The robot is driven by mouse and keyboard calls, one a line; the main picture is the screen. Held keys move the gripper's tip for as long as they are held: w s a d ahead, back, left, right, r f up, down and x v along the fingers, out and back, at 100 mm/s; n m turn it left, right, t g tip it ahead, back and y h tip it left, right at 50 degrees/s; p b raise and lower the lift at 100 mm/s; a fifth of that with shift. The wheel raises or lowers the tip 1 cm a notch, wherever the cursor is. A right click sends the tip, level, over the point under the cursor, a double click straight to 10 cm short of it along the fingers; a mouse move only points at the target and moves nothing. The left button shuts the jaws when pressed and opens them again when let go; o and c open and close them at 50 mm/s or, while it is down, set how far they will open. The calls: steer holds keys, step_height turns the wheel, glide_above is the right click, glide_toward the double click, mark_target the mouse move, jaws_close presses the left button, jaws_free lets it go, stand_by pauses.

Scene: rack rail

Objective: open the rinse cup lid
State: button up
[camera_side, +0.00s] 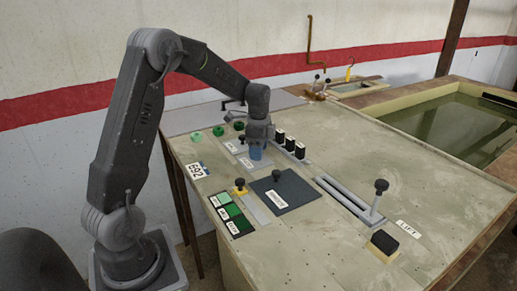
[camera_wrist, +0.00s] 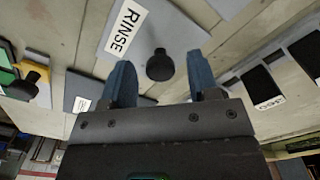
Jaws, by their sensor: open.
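The rinse cup lid (camera_wrist: 187,33) is a flat grey plate with a white RINSE label (camera_wrist: 125,28) and a round black knob (camera_wrist: 160,65). In the wrist view the knob shows between the two blue fingertips of my gripper (camera_wrist: 160,72), with a gap on each side. My gripper is open and holds nothing. In the side view my gripper (camera_side: 256,153) points down over the grey plates, and its fingers hide the knob. I cannot tell how far the fingertips are above the plate. The lid appears to lie flat.
A row of black blocks (camera_side: 289,143) stands close to the right of my gripper. A dark square plate with a knob (camera_side: 285,193) and a yellow piece with a knob (camera_side: 240,190) lie nearer the camera. A slotted lever (camera_side: 379,200) stands at right.

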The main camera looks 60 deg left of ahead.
steer(key=shift+c, duration=0.5)
jaws_close()
steer(key=s, duration=0.7)
steer(key=shift+r, duration=0.1)
steer(key=shift+o, duration=0.5)
jaws_free()
